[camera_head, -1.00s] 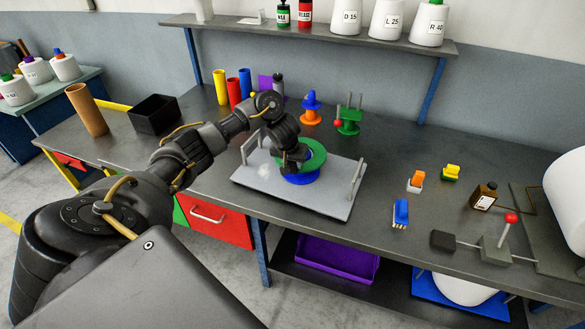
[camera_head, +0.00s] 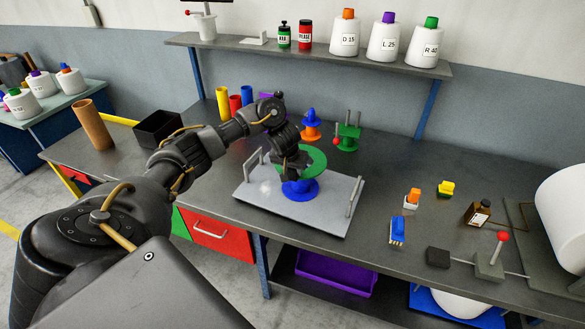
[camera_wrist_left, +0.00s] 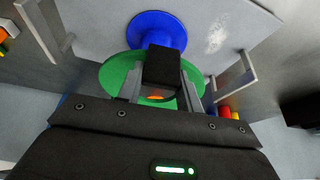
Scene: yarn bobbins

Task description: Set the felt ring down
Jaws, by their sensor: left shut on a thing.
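The felt ring (camera_head: 317,158) is a flat green ring. My left gripper (camera_head: 292,168) is shut on it and holds it above the blue spool-shaped stand (camera_head: 300,190), with a visible gap between them. The stand is on a grey tray (camera_head: 263,199). In the left wrist view the green ring (camera_wrist_left: 116,72) spreads out on both sides of my left gripper (camera_wrist_left: 160,92), and the stand's blue flange (camera_wrist_left: 157,26) shows beyond it. A dark block between the fingers hides part of the ring. My right gripper does not show.
The tray has upright metal handles at its left and right ends. An orange-and-blue bobbin (camera_head: 311,126) and a green stand (camera_head: 349,140) are behind it. A black box (camera_head: 158,127) is at the back left. The table right of the tray is partly clear, before a blue brush (camera_head: 397,232).

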